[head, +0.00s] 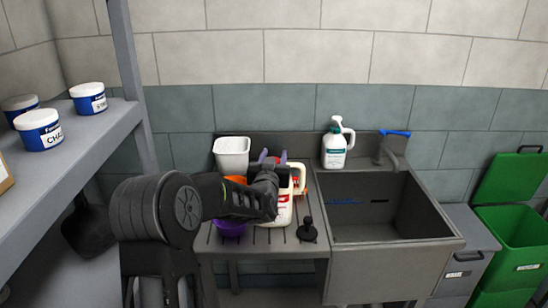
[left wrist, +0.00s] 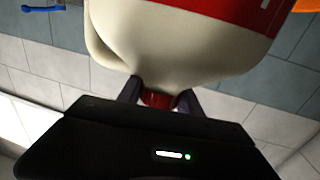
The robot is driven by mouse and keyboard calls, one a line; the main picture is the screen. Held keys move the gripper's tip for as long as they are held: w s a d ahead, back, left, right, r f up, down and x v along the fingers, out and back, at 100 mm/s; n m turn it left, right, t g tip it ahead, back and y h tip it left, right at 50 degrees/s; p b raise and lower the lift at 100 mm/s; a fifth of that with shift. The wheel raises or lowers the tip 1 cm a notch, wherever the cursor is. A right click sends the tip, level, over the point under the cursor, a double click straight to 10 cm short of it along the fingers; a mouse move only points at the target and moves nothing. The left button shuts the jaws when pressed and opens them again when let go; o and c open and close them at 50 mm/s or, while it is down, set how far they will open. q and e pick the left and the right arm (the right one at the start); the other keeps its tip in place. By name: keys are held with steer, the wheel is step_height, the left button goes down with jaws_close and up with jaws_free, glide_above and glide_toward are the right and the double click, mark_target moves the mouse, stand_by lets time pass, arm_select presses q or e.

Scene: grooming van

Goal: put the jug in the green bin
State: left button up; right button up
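The jug (head: 284,211) is cream with a red label and stands upright at the right part of the drainboard, partly hidden by my left gripper. In the left wrist view its cream body (left wrist: 175,45) fills the top, with its red cap (left wrist: 160,99) between my fingers. My left gripper (head: 273,157) reaches over the jug from the left; its purple fingers sit on both sides of the cap and look closed against it. The green bin (head: 513,235) is at the far right with its lid raised. My right gripper is out of view.
A white container (head: 232,155), a purple bowl (head: 230,229) and a black plunger-like object (head: 307,232) crowd the drainboard. A white pump bottle (head: 335,148) stands behind the sink (head: 392,256). A grey bin (head: 466,257) lies between sink and green bin. A shelf (head: 75,150) is at left.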

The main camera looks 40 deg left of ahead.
arm_select(q)
steer(key=o, duration=0.3)
steer(key=shift+o, duration=0.2)
steer(key=shift+r, duration=0.15)
steer(key=shift+r+p, duration=0.15)
steer(key=shift+p, duration=0.15)
steer(key=b+v, duration=0.3)
steer(key=v, duration=0.9)
steer(key=shift+o, duration=0.6)
